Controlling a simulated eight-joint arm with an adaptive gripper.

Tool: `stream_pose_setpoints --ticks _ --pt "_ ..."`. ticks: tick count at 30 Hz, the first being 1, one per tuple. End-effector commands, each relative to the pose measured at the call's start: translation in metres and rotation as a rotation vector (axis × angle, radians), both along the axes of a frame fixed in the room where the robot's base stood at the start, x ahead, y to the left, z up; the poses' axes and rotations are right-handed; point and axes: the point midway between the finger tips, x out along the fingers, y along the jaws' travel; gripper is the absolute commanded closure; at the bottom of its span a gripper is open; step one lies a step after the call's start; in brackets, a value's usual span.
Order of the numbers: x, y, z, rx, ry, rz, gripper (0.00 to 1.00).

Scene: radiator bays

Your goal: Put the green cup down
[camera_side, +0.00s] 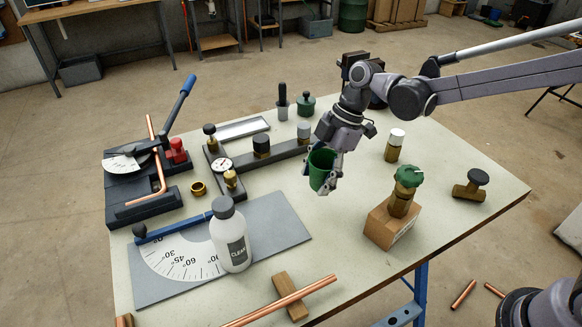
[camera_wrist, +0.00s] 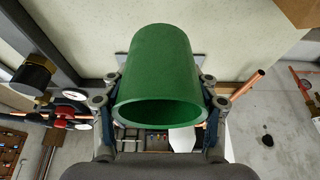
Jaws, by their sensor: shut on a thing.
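The green cup (camera_side: 320,169) is held by my gripper (camera_side: 325,180) above the middle of the table (camera_side: 345,235) in the side view. The gripper's fingers are shut around the cup's sides. The cup looks close to upright, with a slight tilt. In the wrist view the green cup (camera_wrist: 160,75) fills the middle, and a finger of my gripper (camera_wrist: 160,105) presses on each side of it. The cup's base and its height above the table are hard to judge.
A wooden block (camera_side: 391,222) with a green-topped brass valve (camera_side: 404,190) stands right of the cup. A dark manifold (camera_side: 265,152) with a gauge (camera_side: 221,165) lies to its left. A white bottle (camera_side: 229,236) stands front left. The tabletop just below and right of the cup is clear.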

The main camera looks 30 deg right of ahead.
Motion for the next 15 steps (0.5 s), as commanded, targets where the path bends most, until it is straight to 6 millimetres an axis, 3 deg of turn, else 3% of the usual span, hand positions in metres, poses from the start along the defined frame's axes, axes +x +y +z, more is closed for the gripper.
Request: stream_pose_setpoints --ticks 6,10,15 --pt "0.003 0.027 -0.016 0.0 -0.001 0.002 0.65" --pt "0.003 0.03 -0.022 0.0 -0.001 -0.001 0.65" --pt "0.004 0.03 -0.045 0.0 -0.001 -0.001 0.65"
